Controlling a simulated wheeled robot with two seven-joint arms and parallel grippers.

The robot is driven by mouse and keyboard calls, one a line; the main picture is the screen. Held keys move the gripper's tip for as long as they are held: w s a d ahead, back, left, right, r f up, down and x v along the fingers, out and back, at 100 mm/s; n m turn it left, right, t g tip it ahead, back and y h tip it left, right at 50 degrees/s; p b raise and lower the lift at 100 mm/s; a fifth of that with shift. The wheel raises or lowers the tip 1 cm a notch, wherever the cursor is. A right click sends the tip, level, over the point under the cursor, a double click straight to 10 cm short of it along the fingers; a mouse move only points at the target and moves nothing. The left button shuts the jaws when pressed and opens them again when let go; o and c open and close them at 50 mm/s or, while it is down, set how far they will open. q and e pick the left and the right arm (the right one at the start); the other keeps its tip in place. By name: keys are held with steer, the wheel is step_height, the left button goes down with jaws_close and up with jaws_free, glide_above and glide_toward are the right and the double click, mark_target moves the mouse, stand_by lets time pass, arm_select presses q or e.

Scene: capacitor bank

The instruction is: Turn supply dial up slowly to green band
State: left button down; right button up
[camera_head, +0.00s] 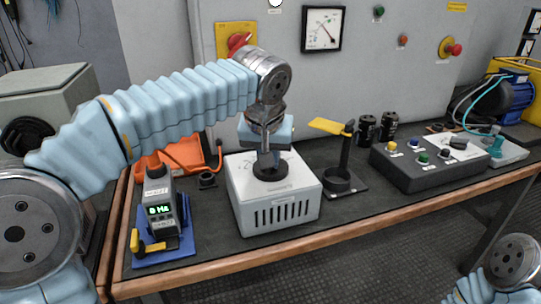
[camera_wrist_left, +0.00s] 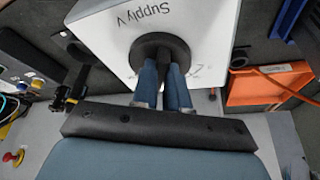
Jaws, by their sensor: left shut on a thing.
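The supply unit is a white box (camera_head: 255,208) with a slotted front, standing on the dark bench. Its top carries a round black dial (camera_head: 271,173). My left gripper (camera_head: 268,163) points straight down over the box and is shut on the dial. In the left wrist view both blue fingers (camera_wrist_left: 163,85) meet the black dial (camera_wrist_left: 159,50), beside the "Supply V" lettering. The fingers hide part of the dial, and its pointer cannot be made out. A panel meter (camera_head: 322,29) hangs on the grey cabinet behind; its markings are too small to read surely. My right gripper is not in view.
A blue-based handheld meter (camera_head: 160,212) with a green display stands left of the box. A black stand with a yellow-handled tool (camera_head: 341,150) is close on its right. A button box (camera_head: 430,160) and two black cylinders (camera_head: 377,128) are farther right. An orange tray (camera_head: 182,155) lies behind.

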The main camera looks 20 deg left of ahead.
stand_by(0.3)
arm_select(q)
steer(key=c, duration=1.1)
jaws_free()
steer(key=shift+c, duration=0.2)
steer(key=v, duration=1.4)
steer(key=shift+p, duration=0.3)
steer(key=shift+a+f, duration=0.1)
